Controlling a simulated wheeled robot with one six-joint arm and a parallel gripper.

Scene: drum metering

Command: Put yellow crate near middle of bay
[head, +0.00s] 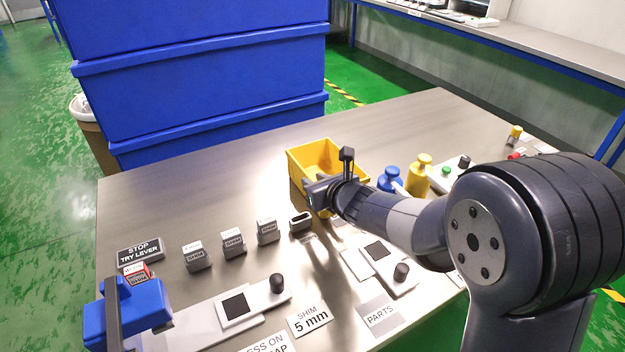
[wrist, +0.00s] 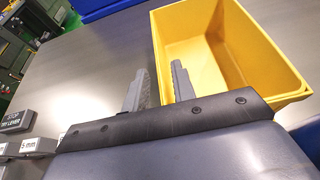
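The yellow crate (head: 318,154) is an open box standing on the metal table near its middle, towards the back. In the wrist view the crate (wrist: 258,50) fills the upper right and looks empty inside. My gripper (head: 312,190) is at the crate's near left side in the head view. In the wrist view its two grey fingers (wrist: 158,85) stand apart, with the right finger over or beside the crate's near wall and the left finger outside the crate. I cannot tell whether either finger touches the wall. My arm hides part of the crate in the head view.
A stack of blue bins (head: 200,70) stands behind the table. Blue and yellow weights (head: 418,174) stand right of the crate. Several grey shim blocks (head: 233,244) line the front left, near the STOP TRY LEVER sign (head: 140,250). The table's back left is clear.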

